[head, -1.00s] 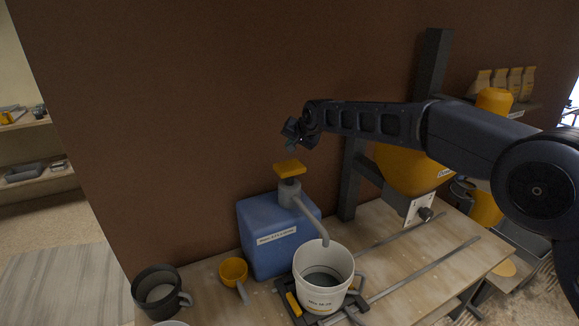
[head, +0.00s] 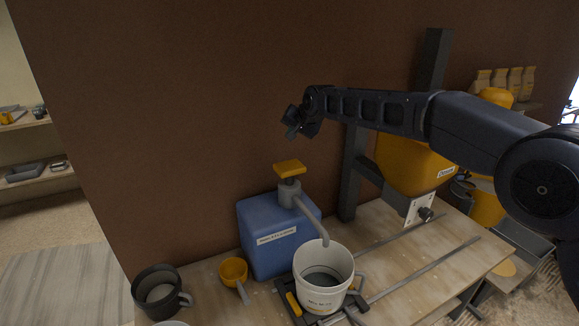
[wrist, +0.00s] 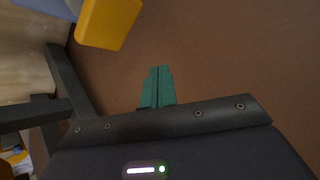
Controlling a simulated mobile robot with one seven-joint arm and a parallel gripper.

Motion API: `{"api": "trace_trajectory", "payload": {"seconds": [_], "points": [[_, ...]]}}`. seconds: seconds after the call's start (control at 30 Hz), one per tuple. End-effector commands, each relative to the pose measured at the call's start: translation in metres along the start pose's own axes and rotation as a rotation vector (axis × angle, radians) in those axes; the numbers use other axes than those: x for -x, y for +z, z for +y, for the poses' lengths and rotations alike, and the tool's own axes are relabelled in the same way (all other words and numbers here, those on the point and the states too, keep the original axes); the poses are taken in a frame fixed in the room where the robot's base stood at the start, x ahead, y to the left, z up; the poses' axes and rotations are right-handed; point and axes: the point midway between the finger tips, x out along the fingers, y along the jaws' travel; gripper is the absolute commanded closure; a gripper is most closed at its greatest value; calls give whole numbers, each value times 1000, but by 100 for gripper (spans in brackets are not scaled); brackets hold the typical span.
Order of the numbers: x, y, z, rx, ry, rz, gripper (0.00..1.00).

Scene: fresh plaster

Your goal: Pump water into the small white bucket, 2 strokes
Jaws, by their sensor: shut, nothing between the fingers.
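The small white bucket (head: 322,278) stands upright on a dark frame on the bench, under the spout (head: 318,226) of the pump. The pump has a yellow push top (head: 290,169) on a grey neck and sits on a blue water container (head: 270,238). What is in the bucket shows as a grey surface inside, and I cannot tell how full it is. My gripper (head: 292,132) is above the push top, apart from it. In the wrist view my gripper's green fingers (wrist: 157,87) are together and empty, and the yellow push top (wrist: 108,22) shows at the upper left.
A dark mug (head: 158,292) and a yellow scoop cup (head: 234,272) stand left of the blue container. A yellow hopper (head: 405,168) on a dark post (head: 352,172) stands to the right. Metal rails (head: 425,268) run along the bench. The brown wall (head: 180,110) is close behind.

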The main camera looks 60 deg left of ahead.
Motion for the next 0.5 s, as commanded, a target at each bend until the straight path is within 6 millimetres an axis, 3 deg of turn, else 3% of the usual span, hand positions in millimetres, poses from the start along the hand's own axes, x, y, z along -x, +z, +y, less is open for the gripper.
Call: {"api": "trace_trajectory", "payload": {"seconds": [0.23,0.5], "points": [[-6,4,4,0,0,0,100],[-27,20,20,0,1,-1,100]]}}
